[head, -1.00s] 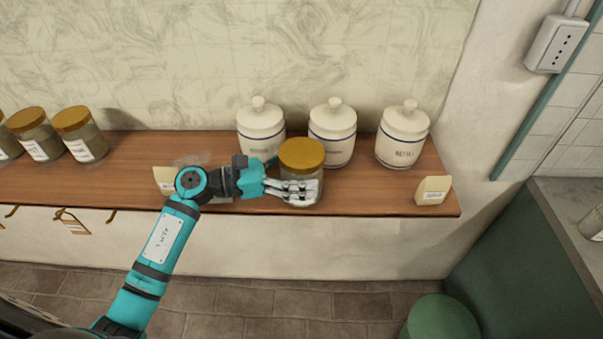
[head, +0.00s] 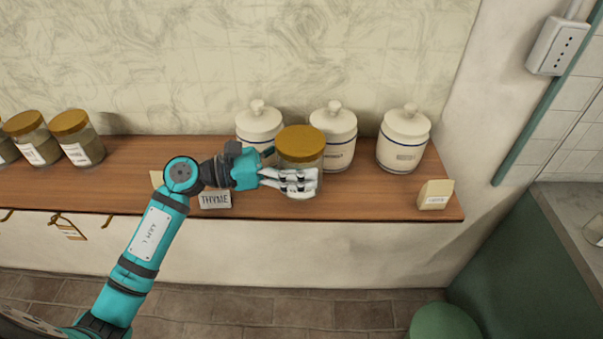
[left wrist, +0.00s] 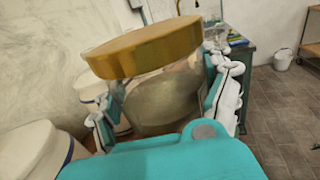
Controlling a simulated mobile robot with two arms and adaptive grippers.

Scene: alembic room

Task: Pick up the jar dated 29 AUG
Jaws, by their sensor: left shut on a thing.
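My left gripper (head: 288,181) is shut on a glass jar with a gold lid (head: 302,143), in front of the white canisters. The jar looks upright and held slightly above the shelf. In the left wrist view the jar (left wrist: 165,100) sits between the fingers, with greyish-green contents. Its label is hidden, so I cannot read its date. Other gold-lidded jars stand at the far left of the shelf, one of them (head: 76,137) with a white label whose writing is too small to read. My right gripper is not in view.
Three white lidded canisters (head: 404,140) stand along the back of the wooden shelf (head: 125,190). A THYME card (head: 215,200) and a cream card (head: 435,194) stand near its front edge. A green round seat (head: 445,322) is below right.

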